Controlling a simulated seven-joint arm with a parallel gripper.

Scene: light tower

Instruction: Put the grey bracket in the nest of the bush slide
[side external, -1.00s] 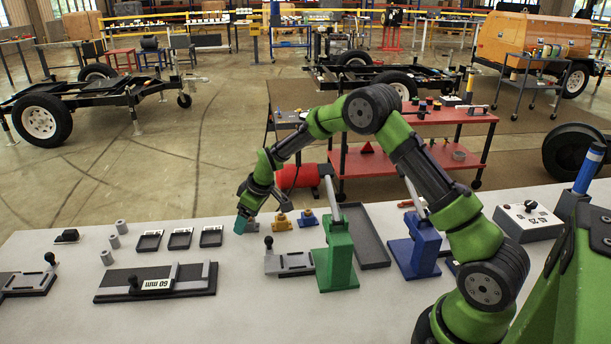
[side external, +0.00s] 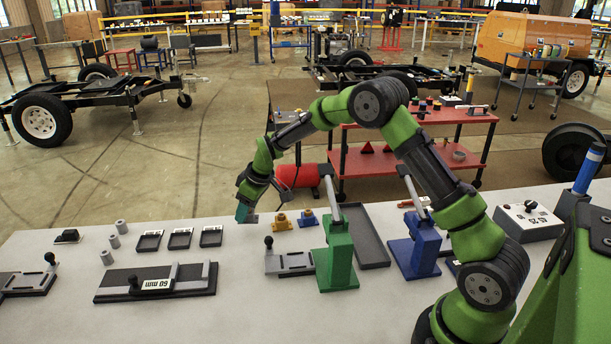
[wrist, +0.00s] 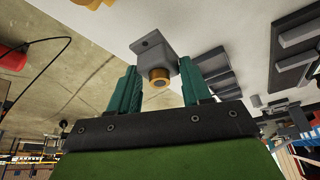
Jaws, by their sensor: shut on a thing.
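The grey bracket (wrist: 153,52) has a brass-coloured bush (wrist: 158,77) in it and sits between the teal fingers of my gripper (wrist: 155,85), which is shut on it.
A yellow bracket (side external: 282,222) and a blue one (side external: 308,218) stand right of my gripper. Black trays (side external: 180,239) and a 60 mm fixture (side external: 155,282) lie to the left. A long dark tray (side external: 365,237) and a blue press (side external: 415,245) are to the right.

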